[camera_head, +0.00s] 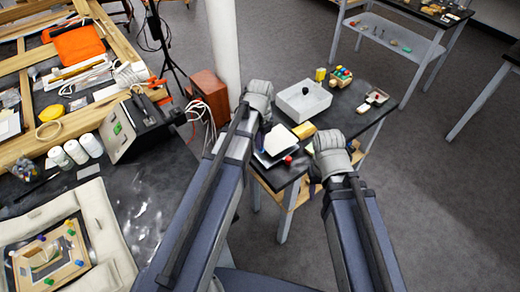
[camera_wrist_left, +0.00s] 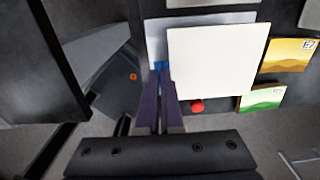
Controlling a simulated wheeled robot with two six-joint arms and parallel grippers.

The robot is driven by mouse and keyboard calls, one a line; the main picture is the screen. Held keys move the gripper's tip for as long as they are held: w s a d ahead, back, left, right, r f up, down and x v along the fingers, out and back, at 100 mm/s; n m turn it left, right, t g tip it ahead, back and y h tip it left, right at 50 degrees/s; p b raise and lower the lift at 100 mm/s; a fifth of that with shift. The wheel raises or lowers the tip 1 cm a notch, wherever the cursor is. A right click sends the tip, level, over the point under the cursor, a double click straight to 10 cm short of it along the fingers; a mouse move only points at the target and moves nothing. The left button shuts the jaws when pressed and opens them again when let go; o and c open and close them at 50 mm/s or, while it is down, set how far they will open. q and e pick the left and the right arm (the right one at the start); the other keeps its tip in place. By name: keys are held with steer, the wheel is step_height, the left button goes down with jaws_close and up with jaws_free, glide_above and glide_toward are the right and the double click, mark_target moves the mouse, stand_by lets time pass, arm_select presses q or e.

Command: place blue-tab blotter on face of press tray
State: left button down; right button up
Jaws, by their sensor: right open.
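The white square blotter (camera_wrist_left: 215,62) has a blue tab (camera_wrist_left: 160,67) on its left edge in the left wrist view. My left gripper (camera_wrist_left: 160,82) has its narrow purple fingers close together on that tab. A paler flat board (camera_wrist_left: 195,19) shows partly behind the blotter; I cannot tell whether it is the press tray or whether they touch. In the head view the white blotter (camera_head: 280,141) is over the small dark table beside my left gripper (camera_head: 264,140). My right gripper (camera_head: 317,176) is open at the table's front edge, its fingers mostly hidden.
A red knob (camera_wrist_left: 197,106) is at the blotter's lower edge. Orange (camera_wrist_left: 289,54) and green (camera_wrist_left: 262,97) picture cards lie to the right. A white basin (camera_head: 303,101) and small colored items stand farther back. A white post (camera_head: 223,45) rises behind my left arm.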

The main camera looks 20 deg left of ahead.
arm_select(q)
steer(key=shift+f+b, duration=0.7)
steer(key=shift+f, duration=0.55)
arm_select(e)
steer(key=shift+f, duration=1.2)
arm_select(q)
steer(key=shift+f, duration=0.2)
steer(key=c, duration=1.1)
jaws_free()
arm_select(e)
steer(key=shift+f, duration=0.15)
arm_select(q)
steer(key=shift+r, duration=0.1)
